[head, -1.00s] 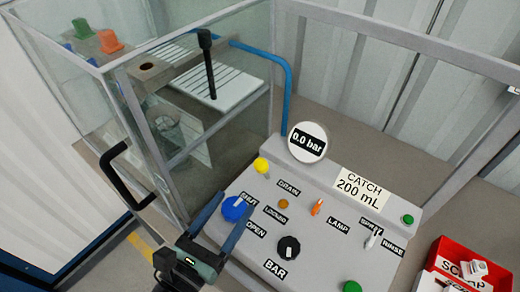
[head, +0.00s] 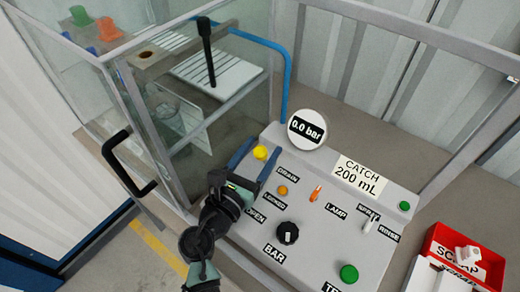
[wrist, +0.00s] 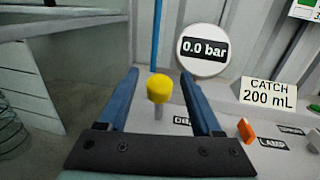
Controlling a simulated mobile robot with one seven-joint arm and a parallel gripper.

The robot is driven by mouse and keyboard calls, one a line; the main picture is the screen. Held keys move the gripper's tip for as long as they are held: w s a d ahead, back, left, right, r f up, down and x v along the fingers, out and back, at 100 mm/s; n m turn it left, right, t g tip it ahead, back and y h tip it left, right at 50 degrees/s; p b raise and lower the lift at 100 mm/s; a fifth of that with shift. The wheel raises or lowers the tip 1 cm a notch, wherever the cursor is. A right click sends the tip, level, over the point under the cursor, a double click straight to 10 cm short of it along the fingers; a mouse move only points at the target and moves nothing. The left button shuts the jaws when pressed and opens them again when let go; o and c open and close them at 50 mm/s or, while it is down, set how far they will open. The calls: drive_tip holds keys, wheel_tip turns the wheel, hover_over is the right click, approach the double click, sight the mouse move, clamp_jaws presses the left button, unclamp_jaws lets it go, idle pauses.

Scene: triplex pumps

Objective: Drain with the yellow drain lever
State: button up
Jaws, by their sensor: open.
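The yellow drain lever (head: 260,152) has a round yellow knob and stands at the back left of the sloped grey control panel (head: 325,240), by the DRAIN label (head: 288,174). In the wrist view the yellow knob (wrist: 160,88) sits on a short grey stem between the two blue fingers. My gripper (head: 256,163) is open, with one finger on each side of the knob and a visible gap to both. In the wrist view my gripper (wrist: 160,90) hides the panel below. The blue SHUT/OPEN knob is hidden behind my gripper in the head view.
A round gauge (head: 307,129) reading 0.0 bar stands behind the lever, near a blue pipe (head: 286,85). A CATCH 200 mL sign (head: 360,176) is to the right. A glass cabinet with a black handle (head: 128,165) stands left. A black BAR knob (head: 288,233) is in front.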

clamp_jaws()
idle(1.3)
